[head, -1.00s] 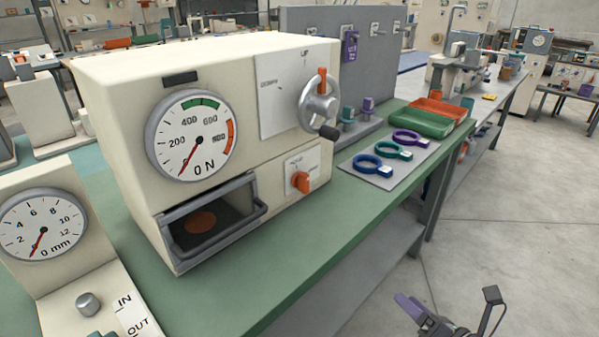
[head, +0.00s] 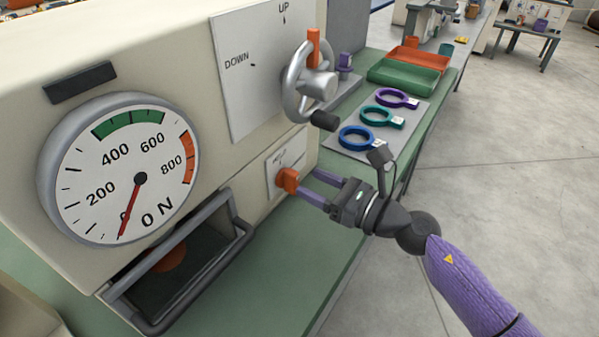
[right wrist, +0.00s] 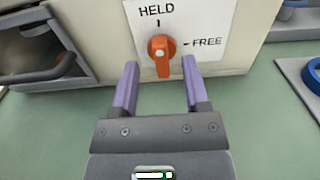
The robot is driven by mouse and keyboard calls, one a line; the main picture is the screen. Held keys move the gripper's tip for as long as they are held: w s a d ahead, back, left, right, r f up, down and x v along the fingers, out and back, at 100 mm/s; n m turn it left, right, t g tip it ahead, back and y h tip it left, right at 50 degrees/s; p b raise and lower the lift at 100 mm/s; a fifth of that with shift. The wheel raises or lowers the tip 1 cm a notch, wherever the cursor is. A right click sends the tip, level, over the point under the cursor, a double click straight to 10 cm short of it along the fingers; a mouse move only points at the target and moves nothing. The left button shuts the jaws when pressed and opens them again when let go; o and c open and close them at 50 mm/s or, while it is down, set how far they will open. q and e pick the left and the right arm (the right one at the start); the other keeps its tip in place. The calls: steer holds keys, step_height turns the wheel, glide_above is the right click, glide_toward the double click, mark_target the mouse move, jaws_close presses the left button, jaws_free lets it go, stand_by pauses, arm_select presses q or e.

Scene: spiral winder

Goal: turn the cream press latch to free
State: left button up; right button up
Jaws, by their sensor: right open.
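The cream press (head: 190,60) fills the left of the head view. Its latch is an orange knob (head: 287,180) low on the front, on a white plate (right wrist: 200,20). In the right wrist view the orange knob (right wrist: 162,52) stands upright below the HELD mark; the FREE mark is to its right. My right gripper (head: 308,182) is open in front of the knob. My left gripper is not in view.
Above the latch is a grey handwheel (head: 312,82) with a dark handle. A grey-framed door (head: 190,260) is at lower left of the press. Blue, teal and purple rings lie on a grey mat (head: 345,140) to the right. The green bench front (head: 300,270) is clear.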

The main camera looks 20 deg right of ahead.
mark_target(298, 177)
steer(key=x, duration=0.3)
steer(key=shift+w+a, duration=0.1)
steer(key=shift+a, duration=0.05)
jaws_close()
